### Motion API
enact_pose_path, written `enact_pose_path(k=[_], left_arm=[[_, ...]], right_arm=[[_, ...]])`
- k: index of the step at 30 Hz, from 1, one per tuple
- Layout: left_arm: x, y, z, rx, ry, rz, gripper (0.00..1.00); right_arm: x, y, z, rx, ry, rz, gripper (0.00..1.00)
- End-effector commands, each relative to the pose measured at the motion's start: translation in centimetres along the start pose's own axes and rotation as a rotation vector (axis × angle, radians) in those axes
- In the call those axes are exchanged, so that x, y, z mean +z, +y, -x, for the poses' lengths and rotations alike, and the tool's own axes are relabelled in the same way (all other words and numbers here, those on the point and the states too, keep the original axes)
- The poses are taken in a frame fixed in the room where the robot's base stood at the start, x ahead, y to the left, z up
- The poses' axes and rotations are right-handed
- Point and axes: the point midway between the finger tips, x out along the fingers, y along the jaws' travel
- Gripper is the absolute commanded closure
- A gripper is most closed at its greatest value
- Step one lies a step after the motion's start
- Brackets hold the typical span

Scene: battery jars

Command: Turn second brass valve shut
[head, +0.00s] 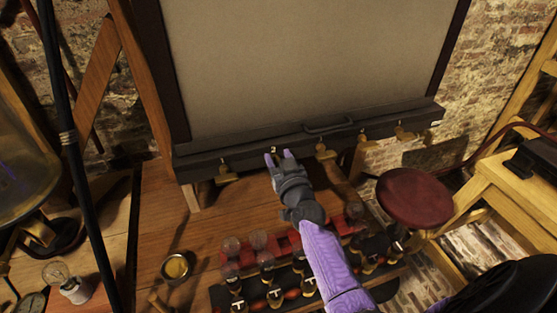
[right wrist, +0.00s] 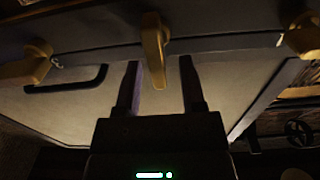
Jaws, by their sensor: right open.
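A row of brass valves runs along the dark lower rail of a large framed panel (head: 310,60). The first valve (head: 226,177) is at the left; the third (head: 325,150) and others stand to the right. The second valve is mostly hidden behind my right gripper (head: 280,156) in the head view. In the right wrist view, a brass valve lever (right wrist: 154,40) shows between the two fingertips of my right gripper (right wrist: 160,64). The fingers are apart, one on each side of it; I cannot tell if they touch it. Neighbouring valves (right wrist: 25,65) flank it. My left gripper is out of view.
A black handle (head: 328,124) sits on the rail above the valves. Below are a rack with glass bulbs (head: 232,247) and a brass bowl (head: 177,267). A red round stool (head: 414,198) and a wooden table (head: 510,185) stand at the right.

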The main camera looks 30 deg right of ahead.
Motion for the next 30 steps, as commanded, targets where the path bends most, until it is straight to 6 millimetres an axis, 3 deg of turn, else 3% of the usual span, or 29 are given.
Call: enact_pose_path(k=[6, 14, 30], left_arm=[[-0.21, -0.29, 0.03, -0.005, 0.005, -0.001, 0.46], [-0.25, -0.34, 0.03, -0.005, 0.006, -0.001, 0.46], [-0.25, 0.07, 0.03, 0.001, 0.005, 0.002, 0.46]], right_arm=[[0.00, -0.01, -0.06, 0.000, -0.001, 0.000, 0.49], [0.01, -0.01, -0.04, 0.000, -0.001, 0.000, 1.00], [0.03, 0.15, -0.02, -0.001, -0.001, -0.064, 1.00]])
